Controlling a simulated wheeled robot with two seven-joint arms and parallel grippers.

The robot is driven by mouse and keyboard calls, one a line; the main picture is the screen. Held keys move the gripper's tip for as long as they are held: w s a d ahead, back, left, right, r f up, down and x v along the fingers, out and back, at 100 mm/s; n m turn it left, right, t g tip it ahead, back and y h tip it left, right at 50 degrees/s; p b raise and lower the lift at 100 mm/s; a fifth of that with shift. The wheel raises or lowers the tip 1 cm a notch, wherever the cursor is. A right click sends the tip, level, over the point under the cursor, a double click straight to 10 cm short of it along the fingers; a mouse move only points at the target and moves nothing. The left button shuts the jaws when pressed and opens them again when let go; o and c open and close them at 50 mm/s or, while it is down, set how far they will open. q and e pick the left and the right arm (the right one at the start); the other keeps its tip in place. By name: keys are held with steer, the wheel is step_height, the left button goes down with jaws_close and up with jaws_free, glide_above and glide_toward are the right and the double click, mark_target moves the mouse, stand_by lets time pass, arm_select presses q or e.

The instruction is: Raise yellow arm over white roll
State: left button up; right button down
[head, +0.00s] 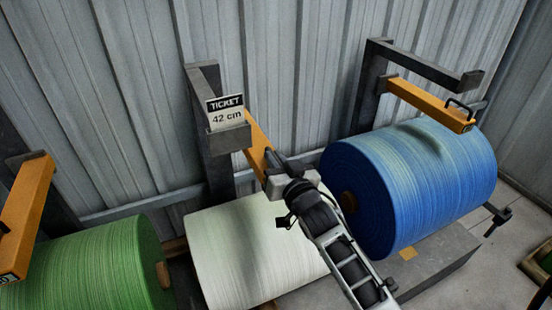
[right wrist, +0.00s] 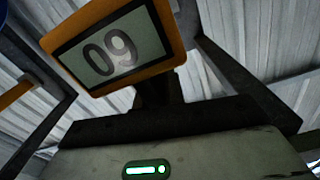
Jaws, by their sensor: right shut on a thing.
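The white roll (head: 245,250) lies in the middle of the head view, between a green and a blue roll. Its yellow arm (head: 257,143) runs from the dark post toward me, above the roll. My right gripper (head: 277,172) is at the near end of this arm, shut on its handle, which the gripper hides. I cannot tell whether the arm touches the roll. My left gripper is not in view.
A ticket plate (head: 227,112) reading 42 cm sits on the dark post (head: 215,165). The blue roll (head: 415,185) with its own yellow arm (head: 425,103) and handle is right. The green roll (head: 95,265) and another yellow arm (head: 27,210) are left. A corrugated wall stands behind.

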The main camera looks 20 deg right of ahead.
steer(key=shift+w+r, duration=0.1)
steer(key=shift+r, duration=0.45)
steer(key=c, duration=1.5)
jaws_free()
steer(key=shift+f, duration=0.15)
steer(key=shift+s+f, duration=0.1)
steer(key=shift+s, duration=0.1)
steer(key=s, duration=1.5)
steer(key=shift+s+d+b, duration=0.2)
steer(key=shift+s+b, duration=0.1)
steer(key=shift+s, duration=0.05)
steer(key=s+a+f+n+g+y, duration=0.1)
steer(key=s+a+f+g, duration=0.1)
steer(key=f, duration=0.3)
steer(key=s+a+f+n+g+y, duration=0.1)
steer(key=s+a+f+n+g, duration=0.1)
steer(key=s+a+f+g, duration=0.1)
steer(key=s+a+f+n+g+y, duration=0.1)
steer(key=s+a+f+g, duration=0.1)
steer(key=f, duration=0.5)
steer(key=shift+s+a+f, duration=0.1)
steer(key=shift+s+a, duration=0.2)
steer(key=shift+s, duration=0.35)
steer(key=shift+s+a, duration=0.25)
steer(key=shift+s, duration=0.4)
